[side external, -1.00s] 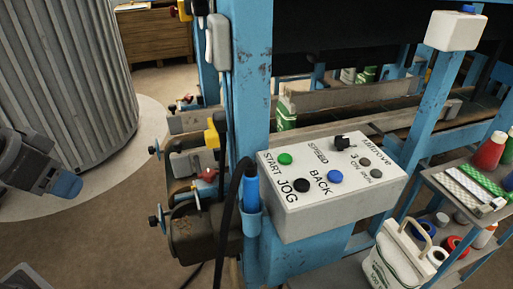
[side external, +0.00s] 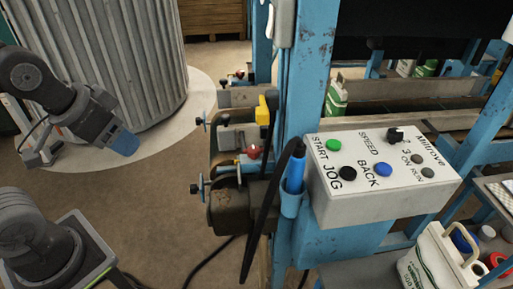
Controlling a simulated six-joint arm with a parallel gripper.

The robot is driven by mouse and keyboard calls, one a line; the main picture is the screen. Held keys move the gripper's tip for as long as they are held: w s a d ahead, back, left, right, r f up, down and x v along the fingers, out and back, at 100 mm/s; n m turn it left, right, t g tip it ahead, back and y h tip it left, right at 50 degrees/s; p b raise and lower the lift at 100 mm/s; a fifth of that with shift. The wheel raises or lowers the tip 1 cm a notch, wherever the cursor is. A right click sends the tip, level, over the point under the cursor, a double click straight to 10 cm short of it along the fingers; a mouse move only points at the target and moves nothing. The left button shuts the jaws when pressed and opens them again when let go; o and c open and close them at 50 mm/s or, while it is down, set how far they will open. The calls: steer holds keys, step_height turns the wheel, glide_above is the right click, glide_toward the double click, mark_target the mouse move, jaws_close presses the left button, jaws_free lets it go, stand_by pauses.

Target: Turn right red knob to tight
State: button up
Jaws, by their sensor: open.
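A red knob (side external: 253,152) sits on the blue and brown mechanism at the left of the blue machine post. A smaller red spot, perhaps another red knob (side external: 238,76), shows farther back on a similar unit. I cannot tell from this view which one is called the right knob, nor how tight either is. My gripper (side external: 42,157) is at the far left, open and empty, beside the grey ribbed drum and well apart from the knobs. Its fingertips are small in the view.
Black-handled screws (side external: 195,189) stick out left of the mechanism. A yellow part (side external: 262,109) stands above it. A black cable hangs by the post (side external: 305,75). A white control box (side external: 385,170) is to the right. Open floor lies between my gripper and the machine.

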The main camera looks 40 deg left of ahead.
steer(key=w+f+m+g+h, duration=0.1)
steer(key=w+f+m+h, duration=0.2)
steer(key=w, duration=0.6)
steer(key=m+g, duration=0.2)
steer(key=m, duration=0.4)
glide_toward(262, 148)
steer(key=x, duration=0.5)
steer(key=shift+s+d, duration=0.1)
steer(key=shift+d, duration=0.05)
steer(key=shift+t, duration=0.3)
steer(key=shift+x, duration=2.1)
steer(key=c, duration=0.9)
